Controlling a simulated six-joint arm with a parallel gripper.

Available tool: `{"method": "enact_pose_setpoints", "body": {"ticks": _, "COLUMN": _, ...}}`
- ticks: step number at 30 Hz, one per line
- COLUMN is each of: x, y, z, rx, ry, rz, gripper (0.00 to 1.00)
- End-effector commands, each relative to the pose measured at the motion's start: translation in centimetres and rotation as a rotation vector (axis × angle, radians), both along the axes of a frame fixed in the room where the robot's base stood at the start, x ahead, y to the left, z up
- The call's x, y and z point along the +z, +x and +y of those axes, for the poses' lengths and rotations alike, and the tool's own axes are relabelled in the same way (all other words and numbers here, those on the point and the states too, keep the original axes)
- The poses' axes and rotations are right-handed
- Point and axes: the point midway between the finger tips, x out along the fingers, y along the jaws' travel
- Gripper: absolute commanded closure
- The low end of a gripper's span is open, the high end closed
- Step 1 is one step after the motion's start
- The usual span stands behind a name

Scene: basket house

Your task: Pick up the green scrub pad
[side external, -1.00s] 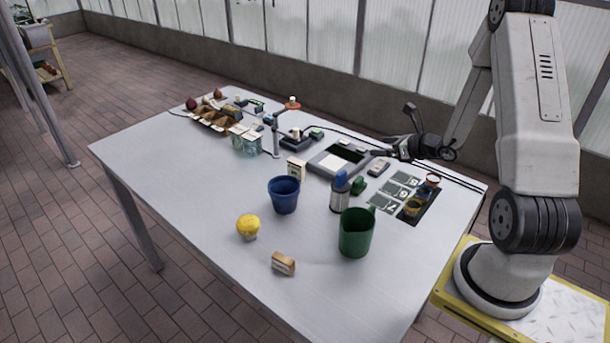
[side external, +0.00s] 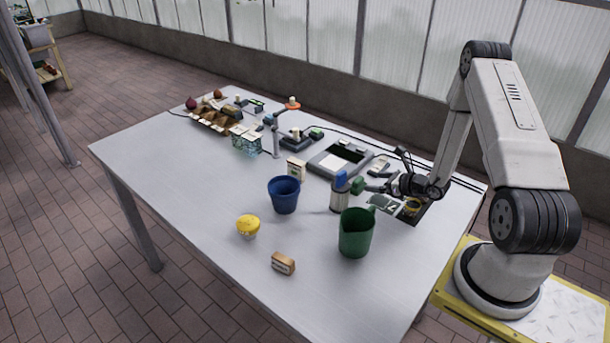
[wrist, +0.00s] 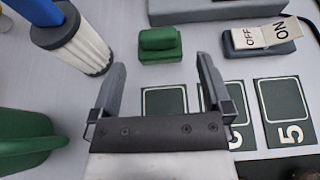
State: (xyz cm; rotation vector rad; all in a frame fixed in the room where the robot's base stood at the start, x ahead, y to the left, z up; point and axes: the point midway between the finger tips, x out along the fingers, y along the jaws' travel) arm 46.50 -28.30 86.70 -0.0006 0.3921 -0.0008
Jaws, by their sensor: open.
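The green scrub pad (side external: 358,185) lies on the table just right of the white and blue bottle. In the wrist view the pad (wrist: 160,44) is a dark green block with a rounded upper part, ahead of the fingertips and roughly centred between them. My gripper (side external: 374,187) is low over the numbered squares, to the right of the pad in the side view. In the wrist view my gripper (wrist: 160,72) has its two fingers wide apart with nothing between them.
The white bottle with a blue top (wrist: 78,45) stands close left of the pad. A green jug (side external: 356,235) and a blue bucket (side external: 284,195) stand nearby. An on/off switch block (wrist: 262,40) lies right of the pad. The left front table is mostly clear.

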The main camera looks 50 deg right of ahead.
Motion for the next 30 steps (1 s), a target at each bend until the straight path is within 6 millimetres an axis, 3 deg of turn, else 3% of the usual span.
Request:
{"method": "enact_pose_setpoints", "body": {"ticks": 9, "x": -0.9, "y": 2.1, "z": 0.1, "rx": 0.003, "ry": 0.001, "rz": 0.001, "gripper": 0.00}}
{"method": "enact_pose_setpoints", "body": {"ticks": 20, "x": -1.2, "y": 2.9, "z": 0.1, "rx": 0.002, "ry": 0.001, "rz": 0.001, "gripper": 0.00}}
{"method": "enact_pose_setpoints", "body": {"ticks": 30, "x": -2.4, "y": 6.3, "z": 0.4, "rx": 0.003, "ry": 0.000, "rz": 0.001, "gripper": 0.00}}
